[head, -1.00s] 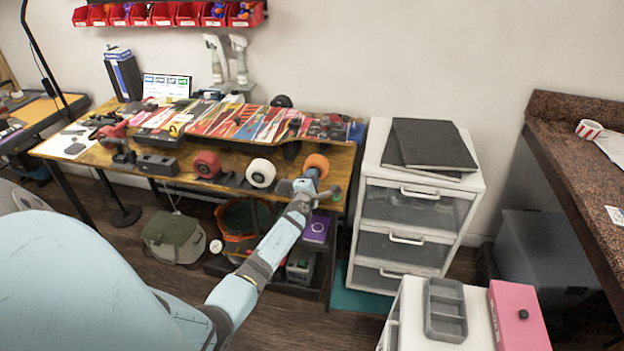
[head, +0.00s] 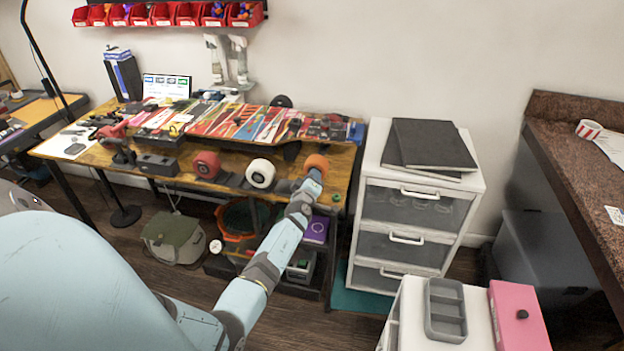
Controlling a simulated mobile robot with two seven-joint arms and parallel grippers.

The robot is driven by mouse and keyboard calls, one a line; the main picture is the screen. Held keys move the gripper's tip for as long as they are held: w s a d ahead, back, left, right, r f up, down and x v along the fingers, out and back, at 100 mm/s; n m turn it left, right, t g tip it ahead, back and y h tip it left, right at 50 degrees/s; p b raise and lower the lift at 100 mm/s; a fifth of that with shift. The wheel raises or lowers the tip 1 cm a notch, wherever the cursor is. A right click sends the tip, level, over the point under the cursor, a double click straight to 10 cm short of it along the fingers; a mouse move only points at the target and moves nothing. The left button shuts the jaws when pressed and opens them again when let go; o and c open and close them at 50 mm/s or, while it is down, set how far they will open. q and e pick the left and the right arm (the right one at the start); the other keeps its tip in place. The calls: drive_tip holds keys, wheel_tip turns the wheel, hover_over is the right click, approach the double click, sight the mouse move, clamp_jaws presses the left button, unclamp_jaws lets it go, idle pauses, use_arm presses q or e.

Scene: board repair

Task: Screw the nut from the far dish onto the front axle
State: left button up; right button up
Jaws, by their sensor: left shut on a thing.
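My left gripper (head: 313,177) reaches up to the front edge of the workbench, right at an orange wheel (head: 317,162). It is shut, with its fingertips against the near side of that wheel, where the axle end would be. The nut and the axle end are too small or hidden behind the gripper to see. A white wheel (head: 261,173) and a red wheel (head: 206,165) sit further left along the same edge. I cannot make out a far dish clearly. My right gripper is not in view.
A grey divided tray (head: 445,310) and a pink box (head: 518,315) are at lower right.

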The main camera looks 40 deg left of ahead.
use_arm(q)
drive_tip(key=shift+m, duration=0.8)
drive_tip(key=o, duration=1)
drive_tip(key=shift+c, duration=1.3)
drive_tip(key=n, duration=0.5)
drive_tip(key=shift+n, duration=0.4)
